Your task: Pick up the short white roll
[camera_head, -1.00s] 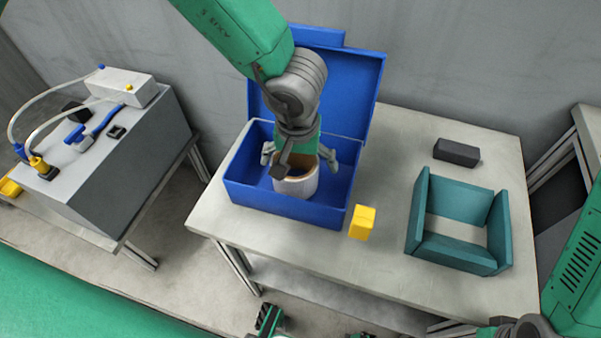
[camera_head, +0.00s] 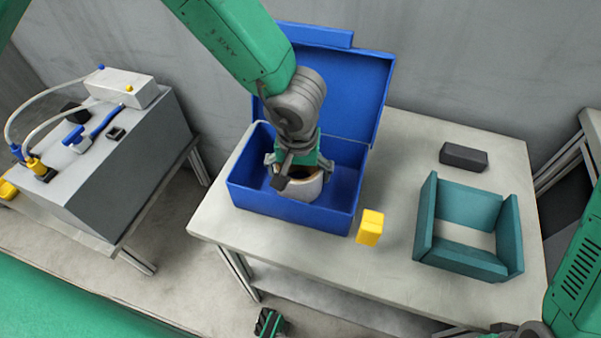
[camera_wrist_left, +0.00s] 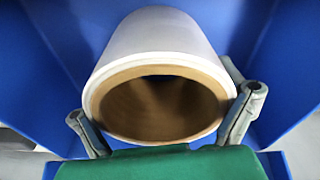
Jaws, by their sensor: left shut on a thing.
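The short white roll (camera_head: 307,190), with a brown cardboard core, is inside the open blue box (camera_head: 290,212). In the left wrist view the roll (camera_wrist_left: 155,35) shows its open end, with the hollow core facing the camera. My left gripper (camera_head: 298,168) is above the box, reaching down into it. Its fingers are shut on the roll from both sides, as the left wrist view also shows (camera_wrist_left: 165,118). The gripper and wrist hide part of the roll in the head view. I cannot tell whether the roll touches the box floor.
The blue box's lid (camera_head: 345,95) stands open behind. A yellow block (camera_head: 370,228) lies just right of the box. A teal open frame (camera_head: 462,262) and a dark block (camera_head: 463,156) are further right on the table (camera_head: 400,150). A grey machine (camera_head: 135,165) stands left.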

